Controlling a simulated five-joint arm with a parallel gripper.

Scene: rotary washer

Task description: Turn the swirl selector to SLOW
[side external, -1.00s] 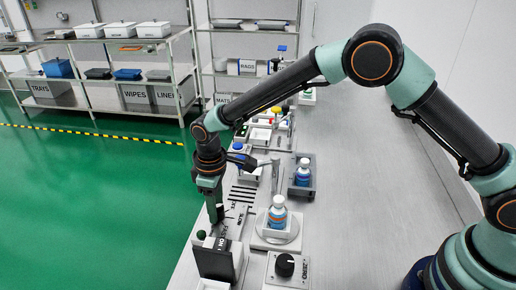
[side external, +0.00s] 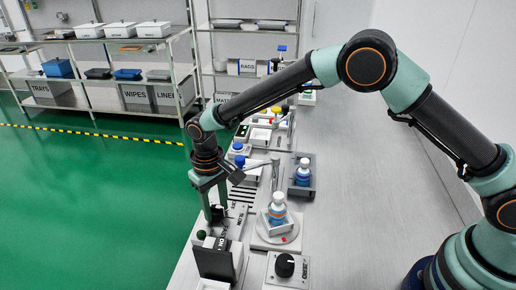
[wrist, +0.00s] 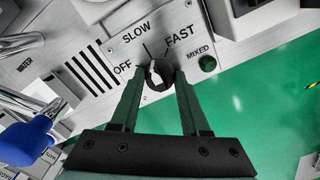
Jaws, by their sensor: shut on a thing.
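The swirl selector is a dark round knob (wrist: 160,74) on a white plate (wrist: 113,49) marked OFF, SLOW and FAST. In the wrist view my gripper (wrist: 159,77) points down over the plate, a finger on each side of the knob, shut on it. In the side view my gripper (side external: 215,214) is low at the plate beyond the turntable. A blue-and-white bottle (side external: 278,210) stands in a square holder on the round white turntable (side external: 262,244).
A green lamp (wrist: 208,63) marked MIXED sits beside the selector. A black box (side external: 215,262) and a black dial (side external: 285,265) stand in front. Another bottle (side external: 303,172) is in a grey holder behind. A blue knob (wrist: 32,138) is close at left. The bench right of the turntable is clear.

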